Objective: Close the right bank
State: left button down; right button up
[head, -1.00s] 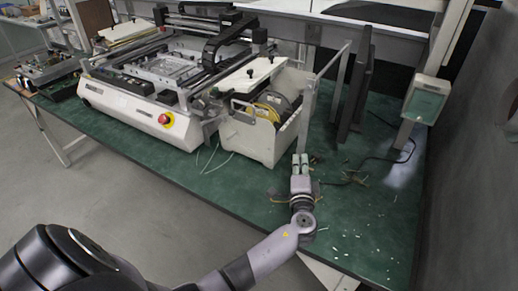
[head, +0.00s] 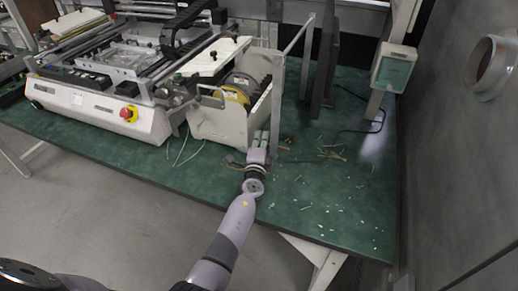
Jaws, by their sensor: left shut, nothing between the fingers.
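The right bank (head: 214,124) is a white, open-sided feeder box on the right side of the pick-and-place machine (head: 95,108). It holds dark reels and a yellow reel (head: 236,92), with a white plate (head: 215,57) above. It juts toward the front of the table, at an angle to the machine. My left gripper (head: 262,136) is shut and empty, low over the table at the bank's front right corner. Its fingers point away from me, along the bank's right side. I cannot tell whether they touch it. My right gripper is not in view.
A metal upright (head: 277,100) stands at the bank's right. Dark upright panels (head: 326,62) and a box on a post (head: 394,67) stand farther right. The green table (head: 335,190) is mostly clear at front right, with scraps and a black cable.

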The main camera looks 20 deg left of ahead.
aim_at(255, 127)
pick_arm(q)
jog(key=shift+w+a+f, duration=0.1)
jog(key=shift+w+a, duration=0.05)
jog(key=shift+w, duration=0.55)
jog(key=shift+w+a+b, duration=0.15)
jog(key=shift+w+b, duration=0.2)
jog(key=shift+w, duration=0.3)
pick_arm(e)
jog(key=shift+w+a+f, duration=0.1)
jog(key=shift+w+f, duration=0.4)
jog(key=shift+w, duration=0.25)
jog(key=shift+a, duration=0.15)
pick_arm(q)
jog(key=shift+a, duration=1.4)
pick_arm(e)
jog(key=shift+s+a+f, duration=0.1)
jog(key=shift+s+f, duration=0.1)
